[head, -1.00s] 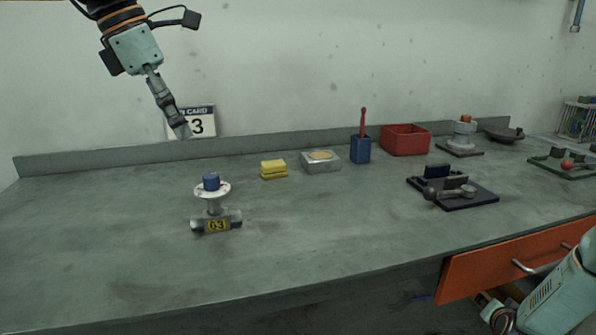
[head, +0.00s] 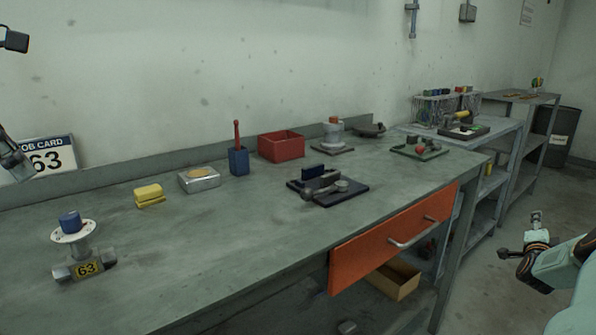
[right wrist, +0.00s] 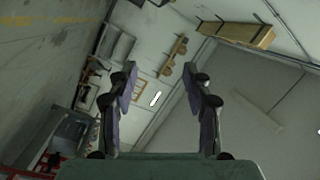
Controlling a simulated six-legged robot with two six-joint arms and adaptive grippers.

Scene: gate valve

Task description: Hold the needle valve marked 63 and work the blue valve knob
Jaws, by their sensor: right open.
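The needle valve marked 63 (head: 84,268) stands upright on the bench at the left of the head view, with a yellow number plate on its grey body. Its blue valve knob (head: 70,222) sits on top above a white round flange. My left gripper (head: 18,168) is partly in view at the left edge, above and behind the valve and clear of it; its fingertips are too cut off to judge. My right gripper (head: 536,218) is far to the right, off the bench. In the right wrist view my right gripper (right wrist: 160,88) is open and empty.
A yellow sponge (head: 149,195), a metal tin (head: 199,179), a blue holder (head: 238,161) and a red bin (head: 281,146) line the back of the bench. A dark vise plate (head: 345,194) lies mid-bench. An orange drawer (head: 385,245) sticks out in front. Bench around the valve is clear.

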